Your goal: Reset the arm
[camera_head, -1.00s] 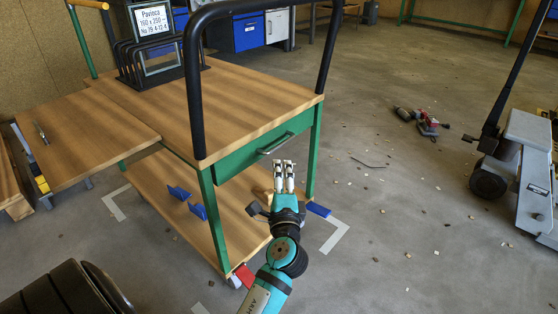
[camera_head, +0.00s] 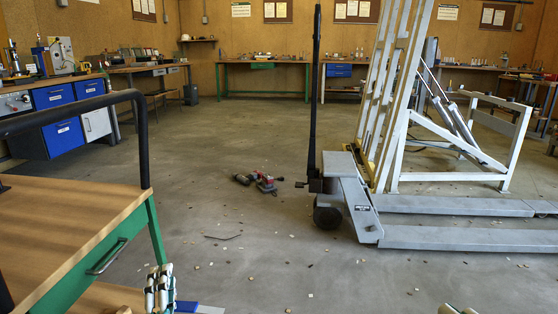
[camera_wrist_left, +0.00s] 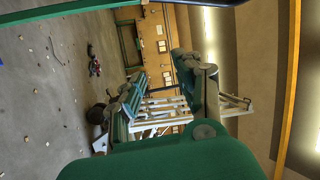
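My left gripper (camera_head: 159,288) shows at the bottom edge of the head view, just right of the wooden cart's green drawer side, with its pale fingers pointing up. In the left wrist view its two fingers (camera_wrist_left: 163,95) stand apart with an empty gap, through which the far white frame shows. Only pale tips of what looks like my right gripper (camera_head: 458,310) show at the bottom edge, lower right; its opening cannot be told.
The wooden cart (camera_head: 60,225) with its black handle fills the lower left. A grey pallet jack (camera_head: 355,195) and white tilting frame (camera_head: 395,95) stand right. Red and dark tools (camera_head: 262,182) lie on the floor. The central floor is mostly open, with small scraps.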

